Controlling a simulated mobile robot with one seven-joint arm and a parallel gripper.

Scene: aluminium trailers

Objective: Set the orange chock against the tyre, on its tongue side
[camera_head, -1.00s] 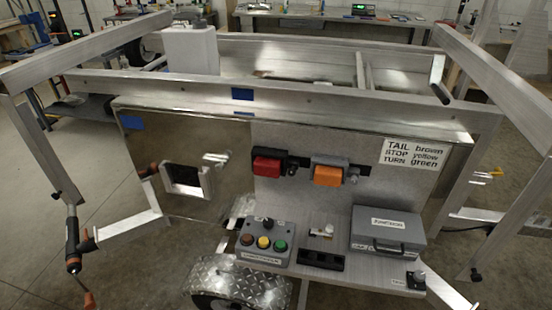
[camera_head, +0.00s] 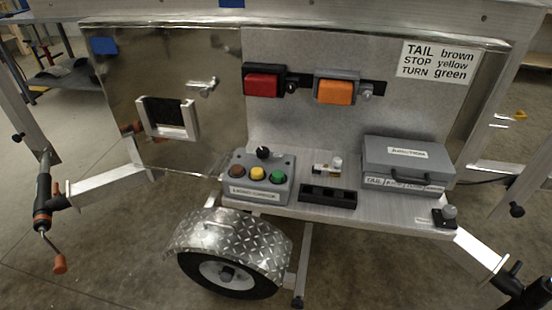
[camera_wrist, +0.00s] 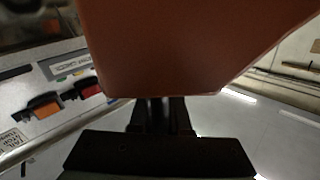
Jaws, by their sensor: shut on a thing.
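The orange chock (camera_wrist: 190,45) fills the upper middle of the wrist view, close to the camera. My gripper (camera_wrist: 161,106) is shut on it, and the chock hides the fingertips. The head view shows neither my gripper nor the chock. In the head view the tyre (camera_head: 256,290) stands on the floor at the lower middle, under a diamond-plate fender (camera_head: 225,238). The fender covers the tyre's top. The wrist view does not show the tyre, so I cannot tell the chock's distance from it.
Above the tyre, a shelf (camera_head: 385,217) carries a button box (camera_head: 258,180) and a grey case (camera_head: 405,165). Red (camera_head: 264,83) and orange (camera_head: 336,90) lamps are on the panel. A jack (camera_head: 43,205) stands at left. Concrete floor left of the tyre is clear.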

